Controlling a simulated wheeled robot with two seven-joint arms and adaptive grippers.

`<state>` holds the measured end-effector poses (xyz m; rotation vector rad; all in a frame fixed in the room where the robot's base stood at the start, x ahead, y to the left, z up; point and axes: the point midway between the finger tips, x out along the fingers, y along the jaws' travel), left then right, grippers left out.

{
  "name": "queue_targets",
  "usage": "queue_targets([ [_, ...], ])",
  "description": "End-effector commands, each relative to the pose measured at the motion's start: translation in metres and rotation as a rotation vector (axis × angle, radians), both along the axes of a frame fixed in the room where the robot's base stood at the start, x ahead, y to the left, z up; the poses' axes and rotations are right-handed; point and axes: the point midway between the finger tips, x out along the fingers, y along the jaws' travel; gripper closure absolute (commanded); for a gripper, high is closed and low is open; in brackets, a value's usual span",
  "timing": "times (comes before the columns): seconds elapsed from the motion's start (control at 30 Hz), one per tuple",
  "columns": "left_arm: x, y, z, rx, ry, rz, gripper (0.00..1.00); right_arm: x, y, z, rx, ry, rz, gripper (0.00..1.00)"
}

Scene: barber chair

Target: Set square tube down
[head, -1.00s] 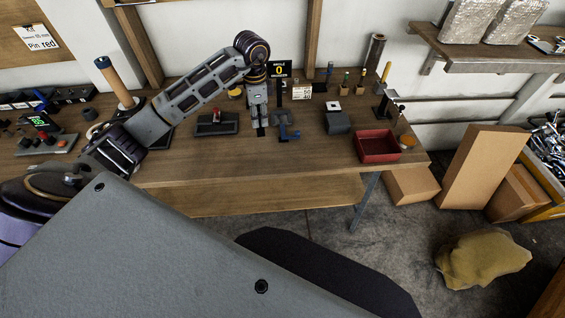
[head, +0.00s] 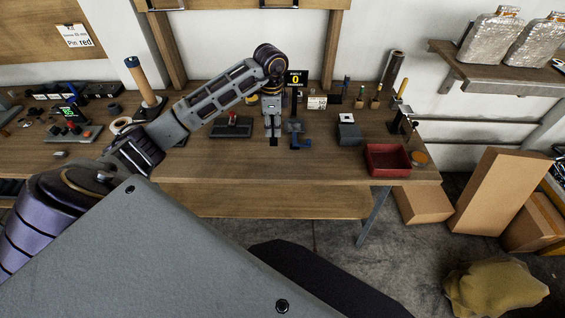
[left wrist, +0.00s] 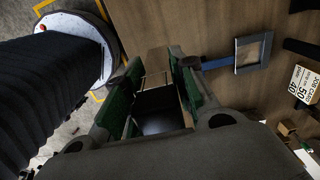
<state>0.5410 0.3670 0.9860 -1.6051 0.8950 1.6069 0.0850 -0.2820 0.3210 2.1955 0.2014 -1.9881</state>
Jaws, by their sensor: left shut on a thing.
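My left gripper (head: 273,132) points down over the middle of the workbench (head: 240,170). In the left wrist view my left gripper (left wrist: 155,100) has its green-padded fingers on either side of a dark, hollow square tube (left wrist: 157,98). It is shut on the tube. In the head view the tube's dark lower end (head: 273,142) shows just below the fingertips, at or near the bench top; I cannot tell whether it touches. My right gripper is not in view.
A red-and-black device (head: 232,126) is to the left, a red tray (head: 387,159) to the right. The front bench is clear.

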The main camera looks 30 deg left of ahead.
Motion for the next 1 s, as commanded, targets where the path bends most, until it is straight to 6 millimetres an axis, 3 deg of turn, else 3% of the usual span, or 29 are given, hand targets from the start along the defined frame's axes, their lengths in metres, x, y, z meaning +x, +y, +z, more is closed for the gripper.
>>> queue_targets([
  [0.47,0.0,0.0,-0.004,0.0,0.0,-0.006,1.0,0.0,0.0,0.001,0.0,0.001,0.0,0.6],
  [0.8,-0.001,-0.001,-0.046,-0.001,0.002,-0.005,1.0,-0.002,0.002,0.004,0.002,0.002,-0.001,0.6],
  [1.0,0.0,0.0,-0.061,0.001,-0.001,-0.006,1.0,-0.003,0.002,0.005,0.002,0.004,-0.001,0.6],
])
